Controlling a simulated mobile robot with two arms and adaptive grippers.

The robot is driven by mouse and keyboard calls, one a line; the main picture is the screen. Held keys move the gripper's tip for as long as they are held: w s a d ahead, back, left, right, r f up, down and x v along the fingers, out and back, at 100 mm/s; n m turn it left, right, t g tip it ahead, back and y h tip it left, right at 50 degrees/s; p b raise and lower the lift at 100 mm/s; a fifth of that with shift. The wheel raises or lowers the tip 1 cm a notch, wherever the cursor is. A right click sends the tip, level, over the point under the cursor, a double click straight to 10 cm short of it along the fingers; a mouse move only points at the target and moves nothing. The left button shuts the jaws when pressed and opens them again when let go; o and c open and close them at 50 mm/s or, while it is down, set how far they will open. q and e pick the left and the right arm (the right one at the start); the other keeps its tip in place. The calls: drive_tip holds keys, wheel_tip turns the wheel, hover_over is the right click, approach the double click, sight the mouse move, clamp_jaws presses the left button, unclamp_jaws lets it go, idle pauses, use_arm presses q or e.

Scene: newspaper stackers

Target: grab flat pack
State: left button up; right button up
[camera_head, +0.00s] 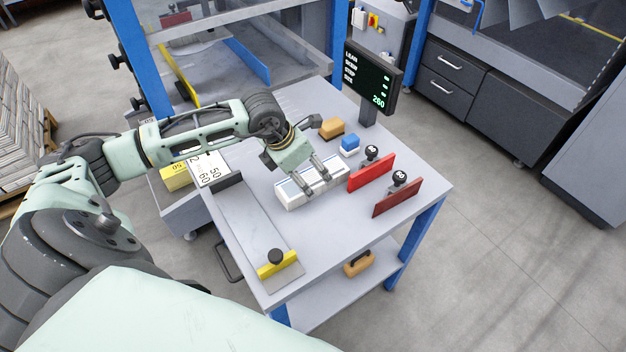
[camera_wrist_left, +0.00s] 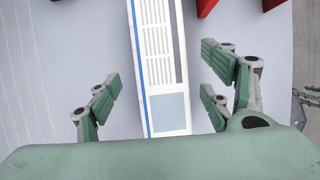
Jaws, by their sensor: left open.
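The flat pack (camera_head: 297,194) is a white block with printed grey patches and a blue stripe. It lies on the grey table (camera_head: 345,221). My left gripper (camera_head: 324,182) is over it, fingers pointing down. In the left wrist view the flat pack (camera_wrist_left: 158,62) runs upright between the open fingers of my left gripper (camera_wrist_left: 163,98), with a gap on each side. I cannot tell how far above the table the fingertips are. The gripper partly hides the pack in the head view. My right gripper is not in view.
Two red plates (camera_head: 371,172) with black knobs stand right of the pack. Orange (camera_head: 331,129) and blue (camera_head: 349,144) blocks sit behind it. A display (camera_head: 370,78) stands at the back edge. A yellow stop (camera_head: 277,264) is at the front left. The front right tabletop is clear.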

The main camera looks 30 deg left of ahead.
sight(311, 177)
use_arm(q)
drive_tip(key=x, duration=0.3)
drive_tip(key=shift+d+f, duration=0.1)
drive_tip(key=shift+f, duration=0.05)
drive_tip(key=c, duration=1.6)
